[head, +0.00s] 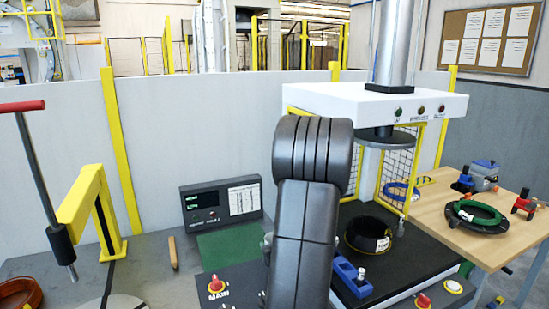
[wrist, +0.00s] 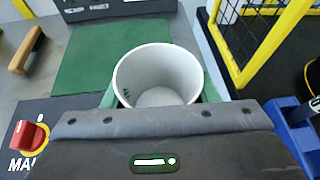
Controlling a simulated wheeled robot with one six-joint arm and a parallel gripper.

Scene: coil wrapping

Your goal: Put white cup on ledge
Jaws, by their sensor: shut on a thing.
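The white cup (wrist: 126,78) is upright and open at the top in the wrist view, seen from above, and looks empty. My gripper (wrist: 158,98) is shut on it, with a greenish finger at each side of the cup. The green mat (wrist: 90,62) shows around and behind the cup; I cannot tell whether the cup touches it or is held above it. In the head view my arm hides the cup and the gripper, and part of the green mat (head: 222,246) shows left of my arm. I cannot make out which surface is the ledge.
A display box (head: 221,201) stands behind the mat. A red MAIN knob (head: 216,285) is in front. A press (head: 375,103) with a black coil (head: 371,236) and yellow mesh guard is right. A blue clamp (head: 351,277) sits nearby. A wooden table (head: 440,207) stands far right.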

